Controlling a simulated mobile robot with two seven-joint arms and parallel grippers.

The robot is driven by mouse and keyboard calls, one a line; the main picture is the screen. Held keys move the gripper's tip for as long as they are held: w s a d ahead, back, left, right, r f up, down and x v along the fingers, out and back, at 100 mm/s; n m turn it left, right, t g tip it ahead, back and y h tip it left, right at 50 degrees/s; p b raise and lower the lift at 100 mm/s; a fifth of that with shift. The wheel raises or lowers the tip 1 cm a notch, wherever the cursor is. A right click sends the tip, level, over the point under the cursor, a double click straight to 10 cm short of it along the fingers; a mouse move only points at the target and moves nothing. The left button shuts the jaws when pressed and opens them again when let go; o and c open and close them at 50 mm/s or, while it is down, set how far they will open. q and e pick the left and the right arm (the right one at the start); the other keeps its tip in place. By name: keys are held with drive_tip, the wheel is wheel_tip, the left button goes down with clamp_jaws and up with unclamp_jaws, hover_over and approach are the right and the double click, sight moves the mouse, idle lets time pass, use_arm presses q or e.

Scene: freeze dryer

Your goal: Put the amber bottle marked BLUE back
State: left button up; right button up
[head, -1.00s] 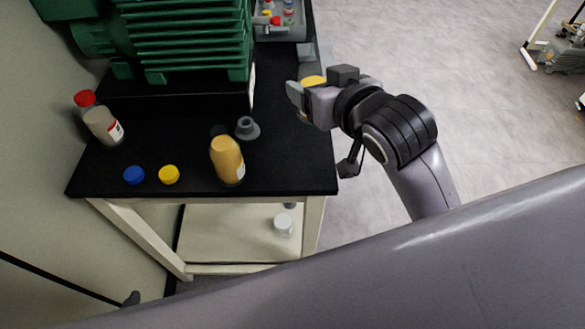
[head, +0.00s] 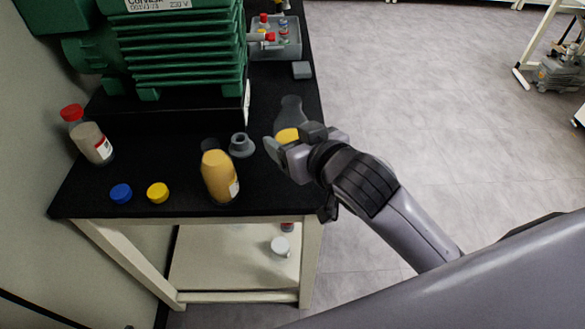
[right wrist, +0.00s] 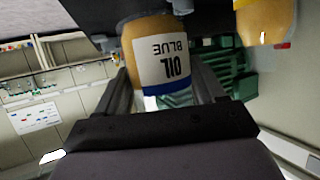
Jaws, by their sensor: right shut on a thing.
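My right gripper (head: 286,141) is shut on an amber bottle (head: 288,135) at the right edge of the black tabletop. In the right wrist view the bottle (right wrist: 163,57) sits between the fingers (right wrist: 165,88), its white label reading OIL BLUE upside down, with a blue band. I cannot tell whether its base touches the tabletop. A second amber bottle (head: 219,177) stands near the table's front edge, to the left of the gripper. My left gripper is not in view.
A blue cap (head: 121,193) and a yellow cap (head: 158,192) lie near the front edge. A grey funnel-like piece (head: 242,145) stands between the bottles. A dark grey bottle-shaped patch (head: 290,110) shows behind the gripper. A red-capped bottle (head: 92,142) and green machine (head: 180,55) stand left and behind.

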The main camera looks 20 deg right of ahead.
wheel_tip(320, 180, down, 6)
drive_tip(key=shift+f+b, duration=0.15)
drive_tip(key=shift+b, duration=0.45)
drive_tip(key=shift+f, duration=0.2)
drive_tip(key=o, duration=1.3)
drive_tip(key=shift+c, duration=0.2)
drive_tip(key=shift+r, duration=0.1)
